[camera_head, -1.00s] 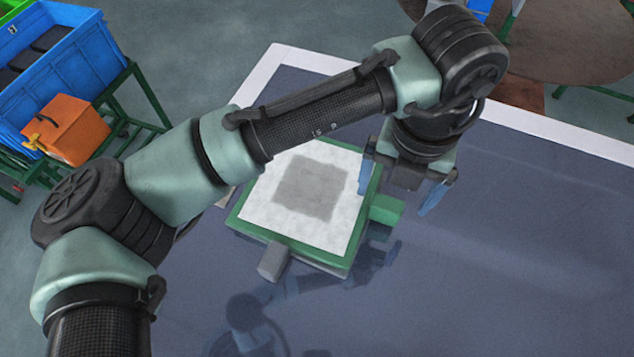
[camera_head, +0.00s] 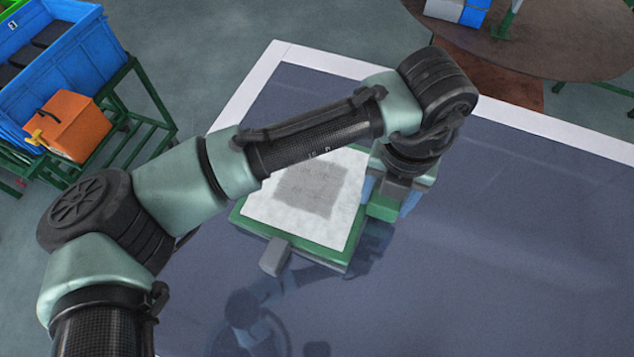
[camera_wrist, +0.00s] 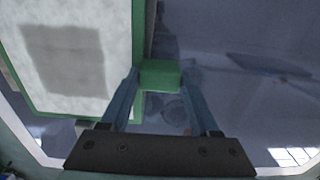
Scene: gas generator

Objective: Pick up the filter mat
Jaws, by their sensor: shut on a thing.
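The filter mat (camera_head: 307,194) is a white square sheet with a grey square in its middle. It lies in a green frame (camera_head: 300,245) on the dark blue table. A green block handle (camera_head: 382,207) sticks out from the frame's right side, and a grey block sticks out at the front. My gripper (camera_wrist: 160,75) is shut on the green handle, with a blue finger on each side of it in the wrist view. In the wrist view the mat (camera_wrist: 65,60) is at the upper left. My arm hides the mat's far edge in the head view.
The dark blue table (camera_head: 500,250) is clear to the right and front, with a white border. A blue bin (camera_head: 60,70) and an orange box (camera_head: 72,127) stand on a green rack at the left. A round brown table (camera_head: 540,40) is at the back right.

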